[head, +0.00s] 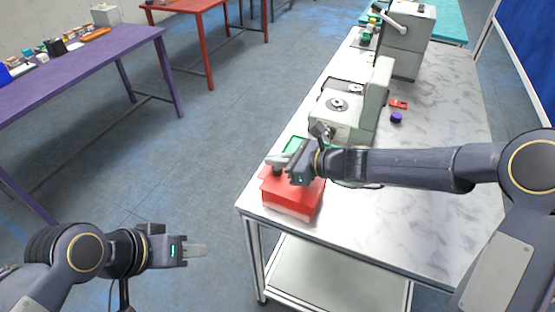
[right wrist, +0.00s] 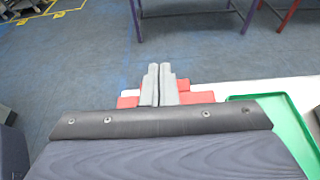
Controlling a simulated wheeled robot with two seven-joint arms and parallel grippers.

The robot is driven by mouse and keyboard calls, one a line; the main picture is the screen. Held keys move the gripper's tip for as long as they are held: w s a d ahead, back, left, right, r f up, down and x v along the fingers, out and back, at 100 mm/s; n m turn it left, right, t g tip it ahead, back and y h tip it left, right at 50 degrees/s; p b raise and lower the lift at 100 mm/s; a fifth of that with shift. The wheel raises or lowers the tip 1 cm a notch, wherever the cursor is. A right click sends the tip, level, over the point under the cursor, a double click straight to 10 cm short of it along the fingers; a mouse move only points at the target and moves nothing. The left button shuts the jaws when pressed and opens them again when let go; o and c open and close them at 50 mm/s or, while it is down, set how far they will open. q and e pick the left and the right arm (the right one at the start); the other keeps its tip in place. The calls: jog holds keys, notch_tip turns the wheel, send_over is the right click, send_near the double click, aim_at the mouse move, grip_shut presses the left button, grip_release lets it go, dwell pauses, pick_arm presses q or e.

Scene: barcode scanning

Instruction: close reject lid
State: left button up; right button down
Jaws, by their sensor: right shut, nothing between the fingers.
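The red reject box (head: 291,205) stands at the near left corner of the white table. Its red top shows under my right gripper (head: 275,161), but the arm hides part of it, and I cannot tell whether the lid is fully down. My right gripper is shut and empty, just over the box. In the right wrist view the two grey fingers (right wrist: 160,85) are together, with red parts of the box (right wrist: 196,98) showing on both sides. My left gripper (head: 196,250) is over the floor, away from the table; its fingers are seen edge-on.
A green tray (head: 294,146) is just behind the box and also shows in the right wrist view (right wrist: 276,112). A grey-green machine (head: 345,112) stands behind it. A purple item (head: 396,117) and a red item (head: 398,104) lie further right. The table's near right is clear.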

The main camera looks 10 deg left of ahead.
dwell(0.3)
notch_tip(320, 180, up, 4)
jog(key=p, duration=0.4)
jog(key=shift+r, duration=0.1)
notch_tip(320, 180, up, 10)
jog(key=s+d+r+n+h+p, duration=0.1)
jog(key=s+d+r+n, duration=0.1)
jog(key=s+d+n, duration=0.4)
jog(key=s+d+f+n+h, duration=0.4)
jog(key=s+d+n, duration=0.2)
jog(key=s+d, duration=0.4)
jog(key=s+d+f+n+t+h, duration=0.1)
jog(key=s+d+f+n+h, duration=0.3)
jog(key=s+d+n, duration=0.3)
jog(key=s+d+f, duration=0.1)
jog(key=s+d, duration=0.3)
jog(key=shift+d+n+t+h, duration=0.3)
jog(key=shift+d, duration=0.1)
jog(key=shift+s, duration=0.1)
